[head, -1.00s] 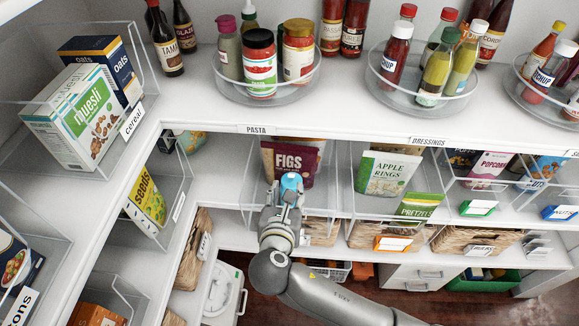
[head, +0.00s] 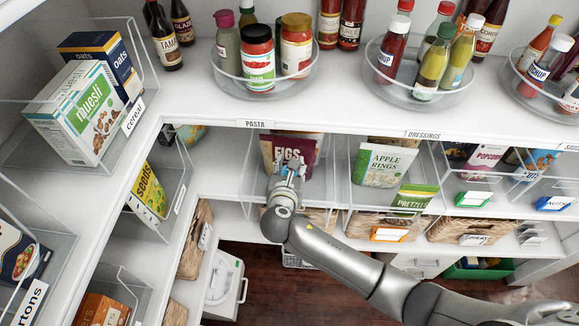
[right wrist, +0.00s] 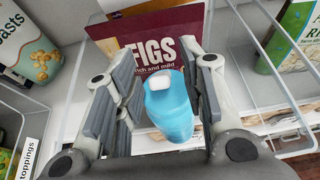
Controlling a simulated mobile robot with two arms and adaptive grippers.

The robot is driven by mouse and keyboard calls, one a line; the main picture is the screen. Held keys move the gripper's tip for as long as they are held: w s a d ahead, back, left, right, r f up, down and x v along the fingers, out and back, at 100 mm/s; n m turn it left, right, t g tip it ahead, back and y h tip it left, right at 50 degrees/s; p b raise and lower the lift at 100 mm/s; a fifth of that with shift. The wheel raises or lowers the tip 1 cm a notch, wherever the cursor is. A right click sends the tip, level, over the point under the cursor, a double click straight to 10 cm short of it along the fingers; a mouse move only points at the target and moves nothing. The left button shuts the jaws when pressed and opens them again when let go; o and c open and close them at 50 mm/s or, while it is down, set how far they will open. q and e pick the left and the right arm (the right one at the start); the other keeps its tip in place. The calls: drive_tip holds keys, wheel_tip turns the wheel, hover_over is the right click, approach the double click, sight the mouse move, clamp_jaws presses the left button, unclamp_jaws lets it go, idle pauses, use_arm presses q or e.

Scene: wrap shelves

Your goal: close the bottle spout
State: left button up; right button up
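A blue bottle (right wrist: 173,112) with a white top (right wrist: 160,82) shows between the fingers of my right gripper (right wrist: 165,88) in the right wrist view. Whether the spout is open is too small to tell. In the head view my right gripper (head: 289,170) is in front of the figs bag (head: 284,150) in the bin, and only a bit of blue shows between its fingers. My left gripper is out of view.
The figs bag is close behind the bottle. Clear bin walls (head: 252,165) stand at the sides, and the shelf (head: 330,110) with sauce turntables is above. Apple rings (head: 384,163) and pretzels (head: 412,198) are in the bin to the right.

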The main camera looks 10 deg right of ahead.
drive_tip(key=c, duration=0.4)
clamp_jaws()
drive_tip(key=shift+f+b, duration=0.2)
drive_tip(key=shift+b, duration=0.2)
drive_tip(key=t+b, duration=0.1)
drive_tip(key=b, duration=0.1)
drive_tip(key=s+f+t+b, duration=0.1)
drive_tip(key=t+b, duration=0.1)
drive_tip(key=b, duration=0.1)
drive_tip(key=shift+a+f+h, duration=0.1)
drive_tip(key=shift+f+h, duration=0.1)
drive_tip(key=shift+h, duration=0.2)
drive_tip(key=shift+t+b, duration=0.6)
drive_tip(key=shift+b, duration=0.25)
drive_tip(key=shift+r, duration=0.1)
drive_tip(key=shift+s, duration=0.1)
